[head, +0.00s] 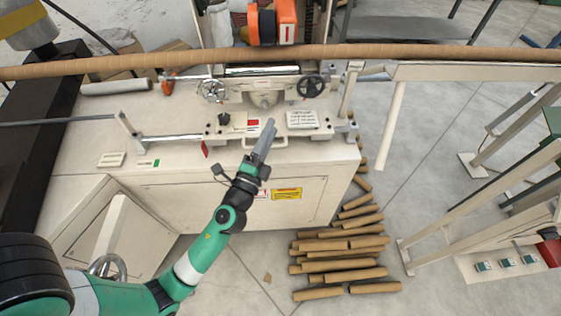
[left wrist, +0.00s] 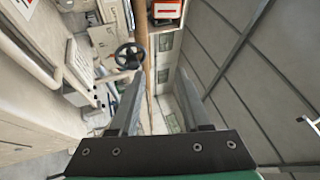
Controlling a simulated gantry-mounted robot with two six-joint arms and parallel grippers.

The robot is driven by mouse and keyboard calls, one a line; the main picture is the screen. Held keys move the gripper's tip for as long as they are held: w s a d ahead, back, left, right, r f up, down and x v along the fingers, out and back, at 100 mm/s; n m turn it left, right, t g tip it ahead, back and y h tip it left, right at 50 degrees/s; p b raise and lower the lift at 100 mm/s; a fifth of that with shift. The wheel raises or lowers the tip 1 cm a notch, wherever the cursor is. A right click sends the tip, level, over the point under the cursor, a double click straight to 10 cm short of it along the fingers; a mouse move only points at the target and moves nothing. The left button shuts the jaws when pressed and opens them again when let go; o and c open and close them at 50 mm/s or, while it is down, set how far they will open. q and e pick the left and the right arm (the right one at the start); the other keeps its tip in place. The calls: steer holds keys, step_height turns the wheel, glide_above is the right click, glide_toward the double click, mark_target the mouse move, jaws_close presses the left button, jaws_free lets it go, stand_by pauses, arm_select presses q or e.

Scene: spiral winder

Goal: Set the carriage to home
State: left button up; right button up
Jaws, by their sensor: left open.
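The carriage (head: 240,130) is a cream plate on a rail across the top of the cream machine cabinet. It bears a black knob, a red label, and a white instruction card (head: 302,119). A pale handle (head: 278,143) sticks out at its front edge. My left gripper (head: 270,125) reaches up from below in the head view and overlaps the carriage's front near the handle. In the left wrist view its two grey fingers (left wrist: 160,88) stand apart with nothing visibly held between them. Contact with the handle cannot be told. My right gripper is not in view.
A dark handwheel (head: 311,87) and a lighter one (head: 211,91) stand behind the carriage. A long brown tube (head: 430,54) crosses above the cabinet. Several cut tubes (head: 338,250) lie on the floor at the cabinet's right. Floor in front is partly clear.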

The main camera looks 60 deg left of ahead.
arm_select(q)
steer(key=s+a+f+g+b, duration=0.1)
steer(key=s+f+b, duration=0.15)
steer(key=f, duration=0.55)
steer(key=s+a+f+g+b, duration=0.15)
steer(key=f+b, duration=0.25)
steer(key=f, duration=0.5)
steer(key=shift+t, duration=0.25)
steer(key=x, duration=0.3)
steer(key=p+x, duration=0.1)
steer(key=x, duration=0.7)
steer(key=shift+a+r, duration=0.2)
steer(key=shift+r, duration=0.2)
jaws_close()
steer(key=shift+r, duration=0.15)
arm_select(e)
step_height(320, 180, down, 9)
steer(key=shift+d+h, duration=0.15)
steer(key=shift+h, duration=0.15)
